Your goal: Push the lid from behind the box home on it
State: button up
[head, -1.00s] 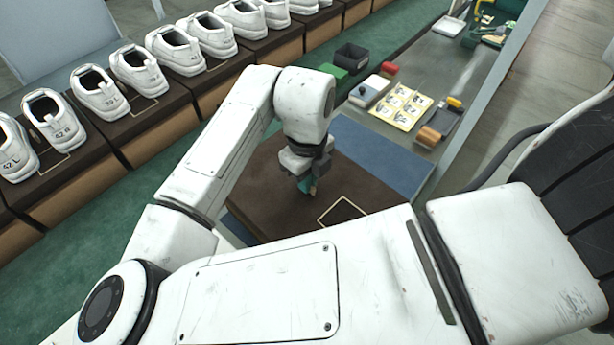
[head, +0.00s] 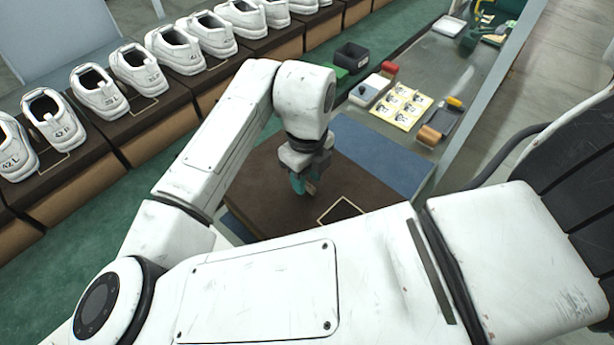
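The dark brown lid (head: 265,185) lies in the middle of the head view, with a pale-outlined square label near its front right. The box under it is mostly hidden by the lid and my arm, so I cannot tell how far the lid sits on it. My gripper (head: 303,187) points down over the lid's upper middle part, with teal on its fingers. Whether its fingertips touch the lid is hard to tell. The fingers are small and partly hidden here, so their opening does not show clearly.
A blue mat (head: 385,155) lies behind and right of the lid. Beyond it are a sticker sheet (head: 403,106), a white and blue block (head: 369,91), a dark bin (head: 351,57) and a tray (head: 440,125). White shoes on brown boxes (head: 150,120) line the left.

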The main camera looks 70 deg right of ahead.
notch_tip(320, 180, up, 10)
dwell(0.4)
jog(key=shift+s, duration=0.1)
